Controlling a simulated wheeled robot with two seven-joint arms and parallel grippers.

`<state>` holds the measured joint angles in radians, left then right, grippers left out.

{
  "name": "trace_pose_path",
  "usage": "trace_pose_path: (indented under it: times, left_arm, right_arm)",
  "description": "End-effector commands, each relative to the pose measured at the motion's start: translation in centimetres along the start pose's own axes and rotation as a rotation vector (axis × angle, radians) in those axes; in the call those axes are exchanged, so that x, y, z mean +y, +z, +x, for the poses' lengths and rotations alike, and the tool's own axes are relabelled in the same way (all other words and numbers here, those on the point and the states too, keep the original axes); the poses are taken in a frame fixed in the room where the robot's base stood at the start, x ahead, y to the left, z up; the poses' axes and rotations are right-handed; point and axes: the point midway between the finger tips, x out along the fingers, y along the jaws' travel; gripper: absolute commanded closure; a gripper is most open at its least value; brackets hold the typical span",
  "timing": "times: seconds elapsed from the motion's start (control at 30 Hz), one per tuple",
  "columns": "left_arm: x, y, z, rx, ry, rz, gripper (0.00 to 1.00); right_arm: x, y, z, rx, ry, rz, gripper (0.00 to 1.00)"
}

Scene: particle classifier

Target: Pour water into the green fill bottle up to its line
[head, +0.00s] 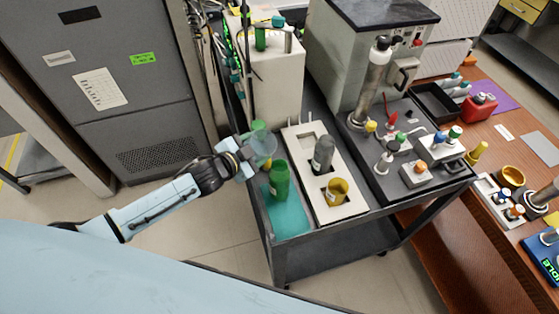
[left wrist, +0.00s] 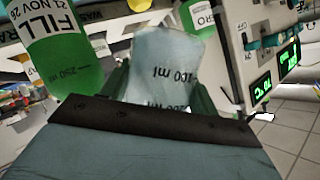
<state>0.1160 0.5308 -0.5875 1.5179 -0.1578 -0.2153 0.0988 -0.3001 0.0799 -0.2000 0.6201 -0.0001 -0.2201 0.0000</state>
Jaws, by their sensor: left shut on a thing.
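The green fill bottle (head: 279,182) stands upright on a teal mat (head: 290,217) at the left end of the cart. In the left wrist view the bottle (left wrist: 62,45) is at upper left, with a FILL label and a 250 ml mark. My left gripper (head: 248,153) is shut on a clear beaker (head: 264,147), just behind and left of the bottle. The beaker (left wrist: 168,62) fills the middle of the left wrist view, between the fingers, with ml marks on it. It is apart from the bottle in that view. I cannot tell how much water it holds. My right gripper is not in view.
A white rack (head: 300,147) holds a grey bottle (head: 323,155) and a yellow container (head: 337,190) right of the mat. A white instrument box (head: 272,80) stands behind the beaker. A black tray with fittings (head: 425,180) fills the cart's right side.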

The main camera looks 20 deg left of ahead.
Motion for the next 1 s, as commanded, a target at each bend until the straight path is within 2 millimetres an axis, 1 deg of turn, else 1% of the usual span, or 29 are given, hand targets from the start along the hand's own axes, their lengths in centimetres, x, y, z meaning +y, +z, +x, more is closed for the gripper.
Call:
trace_pose_path:
  times: [0.03, 0.27, 0.5, 0.73, 1.0]
  left_arm:
    - [-0.4, 0.3, 0.1, 0.005, 0.013, -0.033, 0.73]
    - [-0.7, 1.9, 0.8, 0.030, 0.087, -0.207, 0.73]
    - [-0.9, 3.2, 1.3, 0.055, 0.157, -0.375, 0.73]
    - [-0.9, 3.7, 1.5, 0.069, 0.201, -0.480, 0.73]
    - [-1.0, 3.9, 1.5, 0.074, 0.220, -0.526, 0.73]
  right_arm:
    - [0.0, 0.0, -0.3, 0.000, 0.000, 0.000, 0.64]
    - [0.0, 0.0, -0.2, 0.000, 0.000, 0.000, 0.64]
    - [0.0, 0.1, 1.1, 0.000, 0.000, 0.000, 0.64]
    - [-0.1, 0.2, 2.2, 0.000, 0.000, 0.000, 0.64]
    - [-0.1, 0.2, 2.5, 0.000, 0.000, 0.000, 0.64]
